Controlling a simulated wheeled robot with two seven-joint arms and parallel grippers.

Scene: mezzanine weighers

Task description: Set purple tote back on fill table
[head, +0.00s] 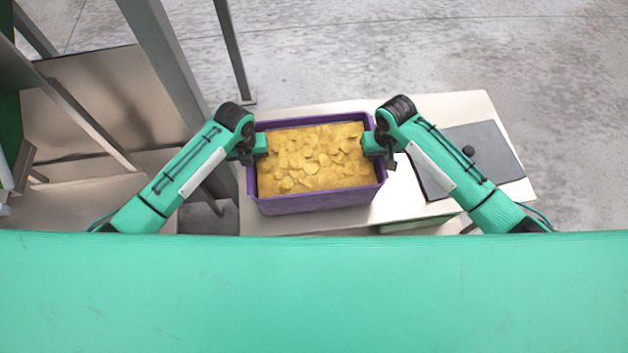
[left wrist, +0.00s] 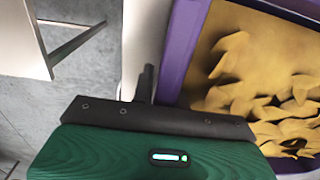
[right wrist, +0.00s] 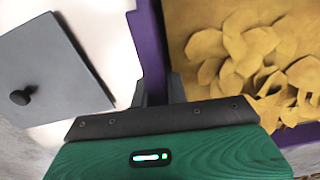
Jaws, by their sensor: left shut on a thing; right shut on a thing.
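The purple tote (head: 315,203) is filled with yellow chips and shows in the middle of the head view, over the pale fill table (head: 290,222). My left gripper (head: 262,146) is shut on the tote's left wall, and my right gripper (head: 372,146) is shut on its right wall. The tote's purple rim also shows in the left wrist view (left wrist: 182,45) and in the right wrist view (right wrist: 150,50). The tote looks level. I cannot tell whether its base touches the table or hangs just above it.
A grey flat panel with a dark knob (head: 468,152) lies on the table to the right of the tote. Grey metal posts (head: 168,60) and a beige platform (head: 90,105) stand to the left. Concrete floor (head: 400,45) is open beyond the table.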

